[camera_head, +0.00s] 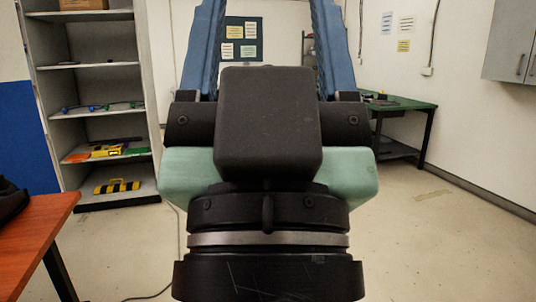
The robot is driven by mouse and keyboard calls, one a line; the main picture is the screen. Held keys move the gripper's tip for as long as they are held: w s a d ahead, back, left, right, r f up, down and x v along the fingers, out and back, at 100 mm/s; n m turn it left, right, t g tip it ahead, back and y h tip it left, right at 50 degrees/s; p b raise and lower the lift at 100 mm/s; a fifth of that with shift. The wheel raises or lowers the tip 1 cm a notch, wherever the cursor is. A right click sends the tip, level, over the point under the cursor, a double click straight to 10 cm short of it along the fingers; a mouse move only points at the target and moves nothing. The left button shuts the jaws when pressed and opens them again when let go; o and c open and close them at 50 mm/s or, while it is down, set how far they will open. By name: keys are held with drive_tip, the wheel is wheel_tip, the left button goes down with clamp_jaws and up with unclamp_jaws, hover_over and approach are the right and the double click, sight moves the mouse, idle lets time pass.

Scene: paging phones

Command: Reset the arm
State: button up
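My gripper (268,30) fills the middle of the head view, seen from behind and pointing up and away. Its two blue fingers stand wide apart, and the back wall shows between them. It is open, with nothing seen between the fingers. The fingertips run out of the top of the picture. My black wrist and a pale green gripper body sit below the fingers. No phone can be made out in this view.
An orange-red table (38,225) is at the lower left, with a dark object (10,203) at its edge. A grey shelf (90,78) with tools stands behind it. A green workbench (405,110) stands back right. Open floor (450,245) lies to the right.

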wheel_tip(320, 180, up, 22)
drive_tip(key=p, duration=2)
drive_tip(key=shift+r, duration=0.15)
